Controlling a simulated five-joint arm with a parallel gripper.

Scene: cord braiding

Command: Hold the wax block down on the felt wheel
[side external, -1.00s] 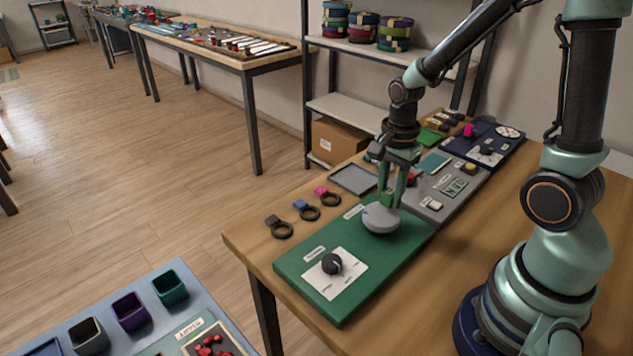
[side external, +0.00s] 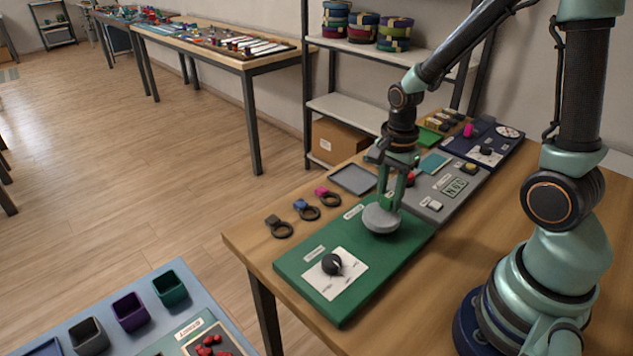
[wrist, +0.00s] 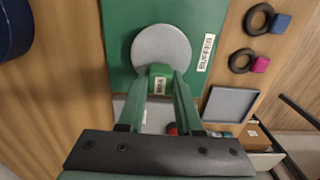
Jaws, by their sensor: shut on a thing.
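The felt wheel (side external: 379,220) is a pale grey disc on the green board (side external: 300,271) marked Buffer. It also shows in the wrist view (wrist: 160,46), beyond my fingertips. My gripper (side external: 388,202) points down over the wheel, its fingers at the wheel's near edge in the wrist view. It is shut on a small green block with a pale label, the wax block (wrist: 159,84). The block appears to rest on the wheel's edge, but I cannot see the contact line. In the side view the fingers mostly hide the block.
A black knob (side external: 331,264) on a white plate sits at the board's front. Several rings with coloured tabs lie left of the board, and a grey tray (side external: 353,180) lies behind them. A grey panel (side external: 450,187) adjoins the board at the back right.

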